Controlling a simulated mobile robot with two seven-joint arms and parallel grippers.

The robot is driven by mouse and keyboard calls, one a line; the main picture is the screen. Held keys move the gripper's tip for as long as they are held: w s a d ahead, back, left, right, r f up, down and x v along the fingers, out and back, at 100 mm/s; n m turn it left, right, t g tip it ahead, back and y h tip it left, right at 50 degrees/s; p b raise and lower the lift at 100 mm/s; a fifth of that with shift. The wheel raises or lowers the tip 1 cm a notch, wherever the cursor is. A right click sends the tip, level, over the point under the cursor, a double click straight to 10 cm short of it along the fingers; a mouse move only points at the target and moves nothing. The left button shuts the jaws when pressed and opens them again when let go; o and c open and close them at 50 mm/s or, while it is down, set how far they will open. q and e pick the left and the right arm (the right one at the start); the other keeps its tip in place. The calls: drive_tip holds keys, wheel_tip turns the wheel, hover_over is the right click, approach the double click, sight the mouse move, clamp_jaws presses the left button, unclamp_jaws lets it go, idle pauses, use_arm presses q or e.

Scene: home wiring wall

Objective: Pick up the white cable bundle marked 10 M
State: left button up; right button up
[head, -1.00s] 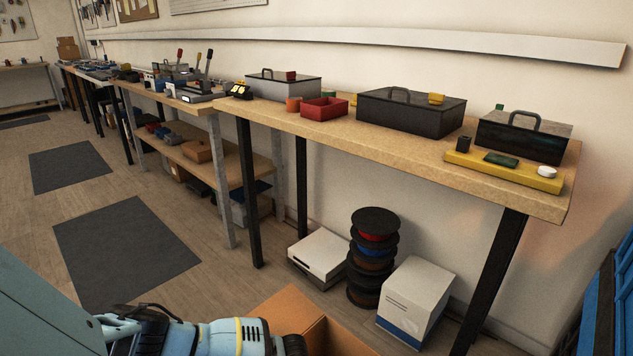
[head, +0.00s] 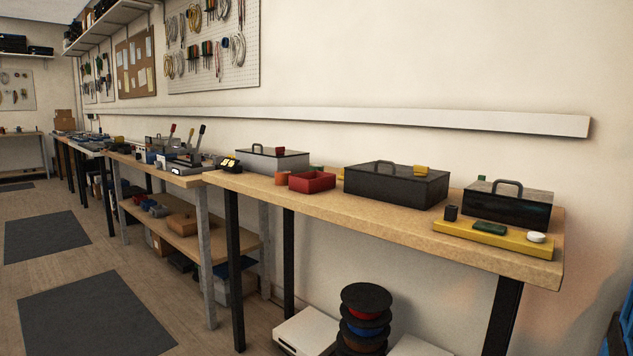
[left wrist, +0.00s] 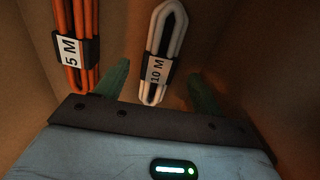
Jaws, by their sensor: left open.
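In the left wrist view, the white cable bundle marked 10 M (left wrist: 156,72) stands out against the brown inside of a box. A dark band with a white label wraps it. My left gripper (left wrist: 160,88) is open, with one greenish finger on each side of the bundle's lower end. I cannot tell whether either finger touches it. An orange cable bundle marked 5 M (left wrist: 74,48) is to its left, outside the fingers. The head view shows neither gripper nor the cable bundles.
The brown box walls (left wrist: 255,70) rise close around my left gripper. In the head view, a long wooden workbench (head: 385,218) carries toolboxes and a red bin (head: 312,181). Cable spools (head: 366,315) and a white box (head: 313,332) stand beneath it. Open floor lies at the left.

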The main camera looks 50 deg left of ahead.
use_arm(q)
wheel_tip(320, 180, down, 3)
drive_tip(key=shift+s+f+b, duration=0.1)
drive_tip(key=shift+b, duration=0.45)
use_arm(e)
drive_tip(key=shift+s+a+f, duration=0.1)
drive_tip(key=shift+s+f, duration=0.05)
drive_tip(key=shift+f, duration=0.8)
use_arm(q)
drive_tip(key=shift+c, duration=1.3)
drive_tip(key=shift+r, duration=0.2)
drive_tip(key=c, duration=0.9)
use_arm(e)
drive_tip(key=shift+s, duration=0.35)
use_arm(q)
drive_tip(key=shift+c, duration=0.2)
